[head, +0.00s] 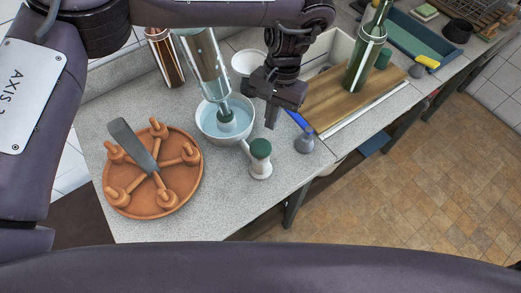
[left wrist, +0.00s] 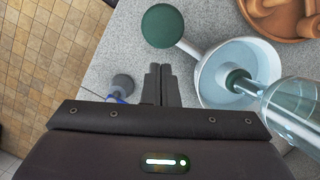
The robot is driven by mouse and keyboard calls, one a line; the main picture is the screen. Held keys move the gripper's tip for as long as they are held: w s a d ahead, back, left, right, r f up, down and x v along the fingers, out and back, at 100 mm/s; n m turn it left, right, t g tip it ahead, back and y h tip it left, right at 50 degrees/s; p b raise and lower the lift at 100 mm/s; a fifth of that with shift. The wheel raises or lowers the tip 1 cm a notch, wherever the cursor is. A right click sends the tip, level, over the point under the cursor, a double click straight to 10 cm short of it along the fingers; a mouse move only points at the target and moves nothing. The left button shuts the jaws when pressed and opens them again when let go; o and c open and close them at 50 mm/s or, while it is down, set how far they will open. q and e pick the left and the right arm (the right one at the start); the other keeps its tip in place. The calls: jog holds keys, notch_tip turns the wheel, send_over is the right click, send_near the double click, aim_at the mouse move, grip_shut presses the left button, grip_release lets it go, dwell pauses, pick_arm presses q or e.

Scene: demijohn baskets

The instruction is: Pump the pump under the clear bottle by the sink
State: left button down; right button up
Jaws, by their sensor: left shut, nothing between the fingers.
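The clear bottle (head: 206,65) stands neck down over a pale bowl (head: 200,128) in the head view; it also shows in the left wrist view (left wrist: 292,112). The pump (head: 260,170), white with a dark green knob (head: 261,148), stands on the counter joined to the bowl by a short spout. Its round green top shows in the left wrist view (left wrist: 162,26). My left gripper (head: 271,116) is shut and empty, above the counter close to the bowl and pump, apart from the knob. In the left wrist view its fingers (left wrist: 160,70) point toward the knob. My right gripper is not in view.
A terracotta dish (head: 190,198) with a grey-bladed tool is at left. A small grey flared object (head: 304,142) stands right of the pump. A green bottle (head: 365,60) is on a wooden board (head: 320,100) over the white sink. A teal tray (head: 420,40) lies beyond.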

pick_arm(q)
jog(key=shift+v, duration=2.1)
dwell(0.7)
